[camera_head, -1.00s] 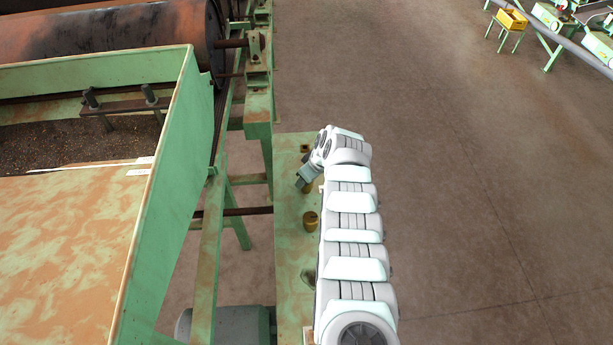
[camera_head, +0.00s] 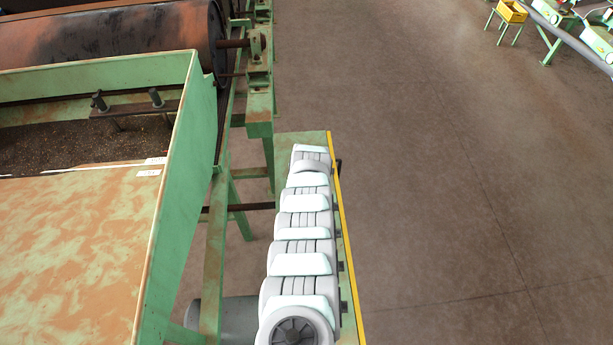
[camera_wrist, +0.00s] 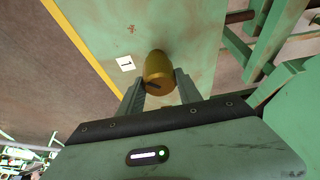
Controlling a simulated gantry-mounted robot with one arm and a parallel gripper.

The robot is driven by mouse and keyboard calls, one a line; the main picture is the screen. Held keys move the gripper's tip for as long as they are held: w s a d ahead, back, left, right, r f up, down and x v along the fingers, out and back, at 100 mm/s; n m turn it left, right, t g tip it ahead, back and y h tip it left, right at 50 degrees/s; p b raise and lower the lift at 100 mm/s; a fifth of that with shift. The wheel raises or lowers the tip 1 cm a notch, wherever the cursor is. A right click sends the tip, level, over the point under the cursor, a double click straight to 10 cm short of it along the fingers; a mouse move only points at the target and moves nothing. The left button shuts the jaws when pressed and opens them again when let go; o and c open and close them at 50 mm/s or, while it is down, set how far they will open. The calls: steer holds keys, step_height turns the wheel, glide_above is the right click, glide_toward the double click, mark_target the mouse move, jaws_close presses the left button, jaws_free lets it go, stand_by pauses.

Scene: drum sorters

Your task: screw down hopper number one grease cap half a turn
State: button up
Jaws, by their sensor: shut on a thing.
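The grease cap (camera_wrist: 158,66) is a brass, rounded cylinder standing on the green panel in the wrist view. A white label with a "1" (camera_wrist: 125,64) is on the panel just left of it. My gripper (camera_wrist: 157,88) is shut on the cap, with one finger on each side of its near end. A dark mark shows on the cap's near end. In the head view my arm covers the panel (camera_head: 312,142), so the cap and the gripper are hidden there.
The green hopper (camera_head: 182,150) with dark granular material stands left of my arm. A rusty drum (camera_head: 120,45) lies behind it. A yellow edge (camera_head: 343,220) borders the panel on the right. Open brown floor lies to the right. A yellow bin (camera_head: 512,12) stands far right.

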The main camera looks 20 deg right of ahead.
steer(key=m+b, duration=0.1)
steer(key=b, duration=0.1)
steer(key=m+h+b, duration=0.1)
steer(key=m, duration=0.1)
steer(key=shift+w+a+f+m+b, duration=0.1)
steer(key=shift+a+f+m+b, duration=0.05)
steer(key=shift+f+m+b, duration=0.2)
steer(key=m+b, duration=0.1)
steer(key=b, duration=0.2)
steer(key=m+g+h+b, duration=0.1)
steer(key=m+b, duration=0.1)
steer(key=b, duration=0.2)
steer(key=shift+f+m, duration=0.25)
steer(key=m+g+h+b, duration=0.1)
steer(key=m+b, duration=0.2)
steer(key=b, duration=0.5)
steer(key=shift+d, duration=0.2)
steer(key=m+b, duration=0.1)
steer(key=b, duration=0.2)
steer(key=m+g+b, duration=0.1)
steer(key=b, duration=0.2)
steer(key=shift+r+b, duration=0.3)
steer(key=shift+r+m+g+b, duration=0.15)
steer(key=shift+m+g+b, duration=0.2)
steer(key=shift+b, duration=0.4)
steer(key=o, duration=1.4)
steer(key=shift+r, duration=0.1)
steer(key=shift+c, duration=0.2)
steer(key=shift+a+r, duration=0.1)
